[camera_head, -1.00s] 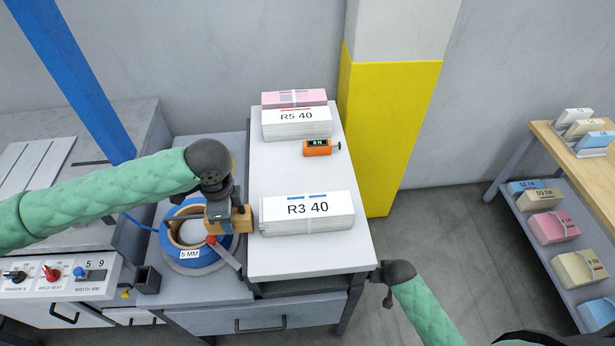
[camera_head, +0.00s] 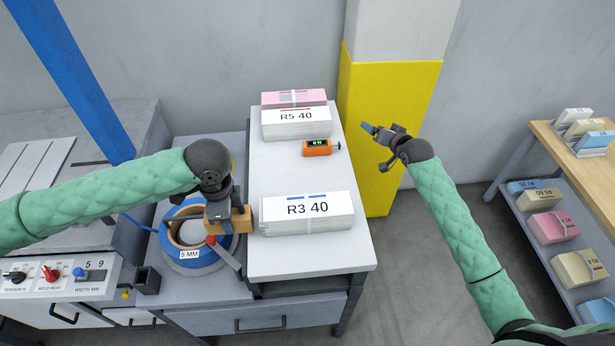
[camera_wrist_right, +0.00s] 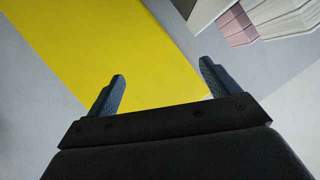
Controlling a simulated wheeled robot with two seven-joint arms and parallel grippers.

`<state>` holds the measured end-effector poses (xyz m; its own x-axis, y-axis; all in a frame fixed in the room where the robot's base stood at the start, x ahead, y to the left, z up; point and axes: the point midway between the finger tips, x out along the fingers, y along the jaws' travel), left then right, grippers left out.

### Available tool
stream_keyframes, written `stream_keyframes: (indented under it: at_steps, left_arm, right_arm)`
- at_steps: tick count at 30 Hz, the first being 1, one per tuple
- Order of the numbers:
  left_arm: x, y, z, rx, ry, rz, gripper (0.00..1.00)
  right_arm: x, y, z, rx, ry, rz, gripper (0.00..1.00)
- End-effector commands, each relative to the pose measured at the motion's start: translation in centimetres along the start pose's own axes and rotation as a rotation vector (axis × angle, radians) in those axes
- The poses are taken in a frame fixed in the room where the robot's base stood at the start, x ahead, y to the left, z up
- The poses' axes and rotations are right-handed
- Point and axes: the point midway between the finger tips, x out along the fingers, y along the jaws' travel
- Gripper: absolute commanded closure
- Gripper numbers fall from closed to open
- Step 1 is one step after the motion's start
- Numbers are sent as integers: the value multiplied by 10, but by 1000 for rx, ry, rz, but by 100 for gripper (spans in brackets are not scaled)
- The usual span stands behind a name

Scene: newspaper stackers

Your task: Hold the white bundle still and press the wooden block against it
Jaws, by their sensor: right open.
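The white bundle labelled R3 40 (camera_head: 307,212) lies on the white table top near its front, with a pale band around it. The wooden block (camera_head: 236,221) is in my left gripper (camera_head: 222,213), just left of the bundle and above the blue strap roll. The fingers look closed on the block; a small gap seems to lie between block and bundle. My right gripper (camera_head: 380,135) is open and empty, raised off the table's right side before the yellow pillar. In the right wrist view its two fingers (camera_wrist_right: 162,92) stand apart with nothing between them.
An orange device (camera_head: 317,148) sits mid-table. The blue strap roll (camera_head: 186,246) is left of the table. A shelf (camera_head: 555,247) with several bundles is at right.

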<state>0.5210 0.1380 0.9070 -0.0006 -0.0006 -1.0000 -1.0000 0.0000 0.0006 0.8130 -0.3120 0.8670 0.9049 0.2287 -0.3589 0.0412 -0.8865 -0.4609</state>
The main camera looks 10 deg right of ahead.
Motion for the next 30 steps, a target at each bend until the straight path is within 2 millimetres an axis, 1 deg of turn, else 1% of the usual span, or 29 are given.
stream_keyframes:
  at_steps: [1,2,3,5,6,8,9,11,12,14,15,17,18,24,27,30]
  left_arm:
    - [0,0,0,0,0,0,89]
    - [0,0,0,0,0,0,89]
    - [0,0,0,0,0,0,89]
    - [0,0,0,0,0,0,89]
    - [0,0,0,0,0,0,89]
    - [0,0,0,0,0,0,89]
    - [0,0,0,0,0,0,89]
    - [0,0,0,0,0,0,89]
    - [0,0,0,0,0,0,89]
    - [0,0,0,0,0,0,89]
    - [0,0,0,0,0,0,89]
    - [0,0,0,0,0,0,89]
    - [0,0,0,0,0,0,89]
    - [0,0,0,0,0,0,89]
    - [0,0,0,0,0,0,89]
    - [0,0,0,0,0,0,89]
  right_arm:
    - [4,-17,-19,-5,15,-30,13]
    - [5,-29,-25,-11,12,-47,13]
    - [7,-46,-27,-25,-3,-68,13]
    - [10,-74,-29,-53,-32,-102,13]
    - [10,-93,-30,-72,-52,-125,13]
    - [10,-120,-31,-104,-82,-156,13]
    - [10,-137,-30,-126,-103,-177,13]
    - [8,-163,-30,-161,-134,-208,13]
    - [6,-179,-28,-186,-155,-227,13]
    - [2,-202,-27,-224,-186,-257,13]
    - [-1,-218,-24,-251,-208,-277,13]
    - [-6,-239,-21,-291,-241,-303,13]
    - [-10,-253,-19,-320,-262,-321,13]
    - [-35,-311,-1,-471,-375,-401,13]
    - [-50,-334,9,-553,-431,-436,13]
    - [-66,-353,20,-637,-491,-466,13]
